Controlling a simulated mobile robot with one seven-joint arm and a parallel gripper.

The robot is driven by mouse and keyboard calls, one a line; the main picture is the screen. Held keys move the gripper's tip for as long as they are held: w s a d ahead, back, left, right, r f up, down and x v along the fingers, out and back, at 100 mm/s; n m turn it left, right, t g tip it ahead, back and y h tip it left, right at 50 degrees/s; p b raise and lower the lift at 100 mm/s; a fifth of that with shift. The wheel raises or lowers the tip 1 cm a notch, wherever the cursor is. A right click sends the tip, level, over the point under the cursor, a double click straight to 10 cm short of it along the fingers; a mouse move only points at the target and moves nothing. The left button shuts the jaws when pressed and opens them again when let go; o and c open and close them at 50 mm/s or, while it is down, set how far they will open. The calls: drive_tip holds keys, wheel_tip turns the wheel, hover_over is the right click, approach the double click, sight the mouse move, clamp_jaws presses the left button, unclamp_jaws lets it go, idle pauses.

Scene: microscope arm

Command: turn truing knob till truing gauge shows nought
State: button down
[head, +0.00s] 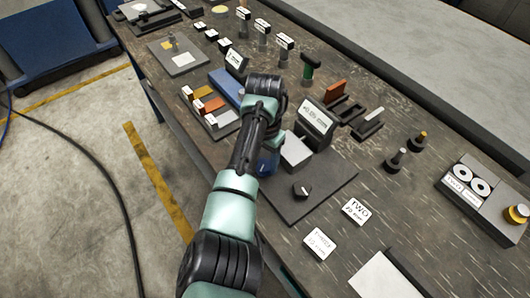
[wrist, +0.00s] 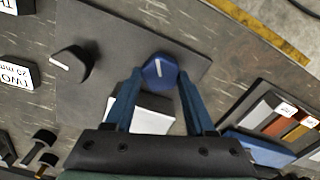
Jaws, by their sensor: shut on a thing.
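A blue knob (wrist: 160,72) with a white pointer line stands on a dark grey base plate (wrist: 105,40). My gripper (wrist: 160,76) is shut on this blue knob, one finger on each side; the pointer line is nearly upright in the wrist view. In the head view the blue knob (head: 267,163) is partly hidden by my arm. A black knob (head: 301,191) with a white pointer sits on the same plate, apart from my gripper; it also shows in the wrist view (wrist: 75,64). A dark gauge box (head: 315,121) with a pale display stands behind; its reading is too small to tell.
A white block (head: 296,151) stands between the gauge box and the plate. Cards marked TWO (head: 356,211) and THREE (head: 319,244) lie at the plate's right. A tray of coloured blocks (head: 217,125) is left of my arm. The bench edge is near my arm.

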drive_tip(key=shift+w+r+n+p, duration=0.1)
drive_tip(key=shift+n+p, duration=0.9)
drive_tip(key=shift+n, duration=1.2)
drive_tip(key=shift+c, duration=1.2)
unclamp_jaws()
drive_tip(key=shift+a, duration=0.1)
wheel_tip(320, 180, up, 13)
